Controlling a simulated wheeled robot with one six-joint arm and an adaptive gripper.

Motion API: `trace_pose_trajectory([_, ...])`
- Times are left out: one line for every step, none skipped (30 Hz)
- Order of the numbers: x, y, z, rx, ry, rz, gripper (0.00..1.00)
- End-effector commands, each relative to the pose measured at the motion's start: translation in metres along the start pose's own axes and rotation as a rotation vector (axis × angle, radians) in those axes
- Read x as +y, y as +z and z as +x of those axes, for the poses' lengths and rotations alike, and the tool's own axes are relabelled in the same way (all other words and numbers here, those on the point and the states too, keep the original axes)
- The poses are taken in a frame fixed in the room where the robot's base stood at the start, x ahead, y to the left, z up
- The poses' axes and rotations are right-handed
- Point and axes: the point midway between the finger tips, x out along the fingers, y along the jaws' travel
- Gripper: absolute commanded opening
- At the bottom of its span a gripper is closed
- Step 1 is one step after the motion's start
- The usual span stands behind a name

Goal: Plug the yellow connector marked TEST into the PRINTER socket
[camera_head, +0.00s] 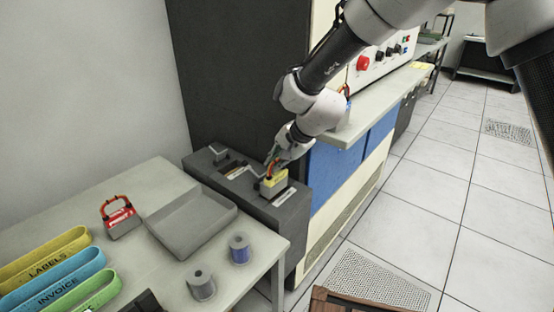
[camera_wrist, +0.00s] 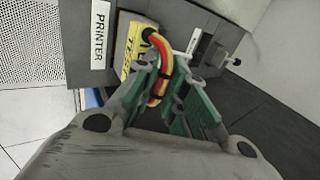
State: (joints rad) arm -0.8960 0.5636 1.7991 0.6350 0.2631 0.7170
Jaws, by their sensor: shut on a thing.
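The yellow connector (camera_head: 274,182) marked TEST stands on top of the dark grey unit at the PRINTER place, with a red and orange cable loop at its top. In the wrist view the yellow connector (camera_wrist: 140,48) sits right beside the white PRINTER label (camera_wrist: 100,34). My gripper (camera_head: 277,158) is shut on the connector's cable loop (camera_wrist: 160,75), its green finger pads on either side. The PRINTER socket is hidden beneath the connector, and I cannot tell how deep the connector sits.
Another socket with a small lever (camera_wrist: 215,53) lies farther along the unit. A counter (camera_head: 375,105) stands behind my gripper.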

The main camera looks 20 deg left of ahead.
Motion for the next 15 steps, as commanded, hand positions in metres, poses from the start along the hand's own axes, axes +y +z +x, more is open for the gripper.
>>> trace_pose_trajectory([0.0001,-0.0003,0.0006,0.001,-0.001,0.0,0.0])
trace_pose_trajectory([0.0004,-0.0002,0.0011,0.001,-0.001,0.0,0.0])
trace_pose_trajectory([0.0008,-0.0002,0.0018,0.001,-0.001,0.001,0.0])
trace_pose_trajectory([0.0011,-0.0003,0.0022,0.001,-0.001,0.001,0.0])
trace_pose_trajectory([0.0014,-0.0003,0.0027,0.001,-0.001,0.001,0.0])
trace_pose_trajectory([0.0018,-0.0003,0.0033,0.001,-0.001,0.001,0.0])
trace_pose_trajectory([0.0021,-0.0004,0.0038,0.001,-0.001,0.001,0.0])
trace_pose_trajectory([0.0025,-0.0004,0.0042,0.001,-0.001,0.001,0.0])
trace_pose_trajectory([0.0028,-0.0004,0.0048,0.001,-0.002,0.0,0.0])
trace_pose_trajectory([0.0031,-0.0004,0.0053,0.001,-0.002,0.0,0.0])
trace_pose_trajectory([0.0034,-0.0005,0.0056,0.001,-0.002,0.0,0.0])
trace_pose_trajectory([0.0036,-0.0004,0.006,0.001,-0.002,0.0,0.0])
trace_pose_trajectory([0.0037,-0.0004,0.0062,0.001,-0.002,0.0,0.0])
trace_pose_trajectory([0.0038,-0.0004,0.0063,0.002,-0.002,0.0,0.0])
trace_pose_trajectory([0.0038,-0.0004,0.0064,0.001,-0.002,0.0,0.0])
